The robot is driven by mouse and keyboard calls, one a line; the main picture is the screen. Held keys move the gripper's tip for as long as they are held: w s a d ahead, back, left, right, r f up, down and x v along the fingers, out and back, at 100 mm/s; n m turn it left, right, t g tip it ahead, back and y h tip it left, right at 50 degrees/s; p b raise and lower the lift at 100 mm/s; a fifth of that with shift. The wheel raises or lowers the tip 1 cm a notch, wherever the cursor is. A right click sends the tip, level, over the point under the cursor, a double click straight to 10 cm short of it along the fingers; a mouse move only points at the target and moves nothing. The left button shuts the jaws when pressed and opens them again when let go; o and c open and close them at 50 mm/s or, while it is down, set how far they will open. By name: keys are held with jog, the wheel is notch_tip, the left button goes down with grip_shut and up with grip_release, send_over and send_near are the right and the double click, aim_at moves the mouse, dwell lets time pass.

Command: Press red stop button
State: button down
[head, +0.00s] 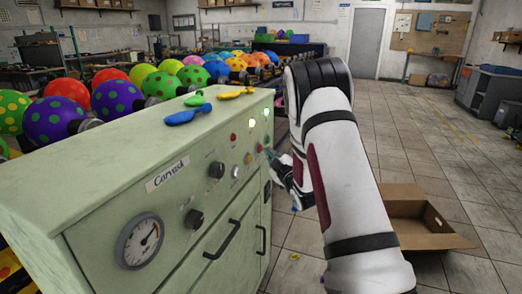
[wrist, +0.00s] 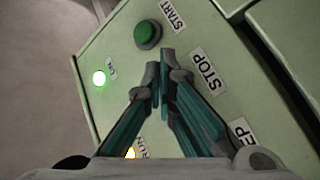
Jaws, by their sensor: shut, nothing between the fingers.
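The pale green machine (head: 120,165) has a control panel on its front. My gripper (head: 269,153) is shut and empty, with its tips at the right end of the panel. In the wrist view the shut fingertips (wrist: 160,68) are over the panel, between the green start button (wrist: 148,34) and the STOP label (wrist: 207,71). No red button shows in the wrist view; the fingers cover the panel left of the STOP label. A small red spot (head: 260,148) shows beside the gripper in the head view; I cannot tell if it is the stop button. Contact cannot be told.
A lit lamp (wrist: 99,78) shows by the ON label, and a yellow light (wrist: 130,153) by the RUN label. Flat balloons (head: 187,117) lie on the machine top. Inflated balloons (head: 110,98) stand behind. An open cardboard box (head: 425,240) is on the floor at right.

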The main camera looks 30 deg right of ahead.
jog(key=shift+w+a+b, duration=0.3)
jog(key=shift+w, duration=0.05)
dwell(0.5)
jog(key=shift+s+d, duration=0.6)
jog(key=shift+s, duration=0.2)
jog(key=s+d+b, duration=0.1)
jog(key=s+d, duration=0.2)
jog(key=s, duration=0.1)
jog(key=shift+s+d, duration=0.4)
dwell(0.6)
